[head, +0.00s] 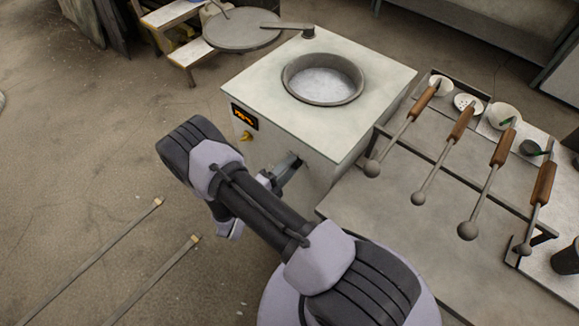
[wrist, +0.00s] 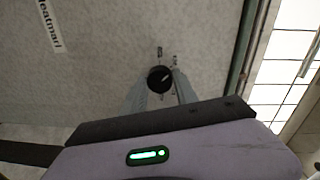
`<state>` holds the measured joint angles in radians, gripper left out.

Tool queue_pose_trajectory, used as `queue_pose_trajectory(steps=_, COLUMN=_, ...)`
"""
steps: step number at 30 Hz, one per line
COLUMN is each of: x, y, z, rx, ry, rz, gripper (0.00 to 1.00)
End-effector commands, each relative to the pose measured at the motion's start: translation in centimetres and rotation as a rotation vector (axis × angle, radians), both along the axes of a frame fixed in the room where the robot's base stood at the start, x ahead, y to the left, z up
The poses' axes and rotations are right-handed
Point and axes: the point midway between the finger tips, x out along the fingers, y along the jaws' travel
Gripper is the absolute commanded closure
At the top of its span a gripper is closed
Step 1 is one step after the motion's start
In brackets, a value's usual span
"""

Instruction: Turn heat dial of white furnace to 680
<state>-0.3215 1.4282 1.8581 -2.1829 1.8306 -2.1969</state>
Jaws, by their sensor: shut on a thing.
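The white furnace (head: 345,130) stands in the middle of the head view, with a round opening (head: 322,79) of pale, bright contents in its top. Its orange-lit display (head: 245,117) is on the front; the digits are too small to read. My gripper (head: 290,168) is at the furnace's front face, partly hidden by my arm. In the wrist view my gripper (wrist: 160,82) is shut on a round black dial (wrist: 159,78), one finger on each side. The dial is hidden in the head view.
A grey table (head: 390,215) with several long wooden-handled ladles (head: 488,180) stands right of the furnace. Two thin rods (head: 105,255) lie on the floor at the lower left. The floor left of the furnace is otherwise clear.

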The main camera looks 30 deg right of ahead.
Motion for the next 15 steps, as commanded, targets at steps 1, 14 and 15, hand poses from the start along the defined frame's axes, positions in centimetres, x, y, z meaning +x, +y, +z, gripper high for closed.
queue_pose_trajectory(steps=1, x=-0.03, y=-0.01, z=-0.04, rx=0.000, ry=0.003, rz=0.000, gripper=1.00)
queue_pose_trajectory(steps=14, x=-0.03, y=-0.01, z=-0.04, rx=-0.001, ry=0.002, rz=0.000, gripper=0.43)
queue_pose_trajectory(steps=15, x=-0.02, y=0.00, z=-0.03, rx=-0.001, ry=0.002, rz=0.000, gripper=0.43)
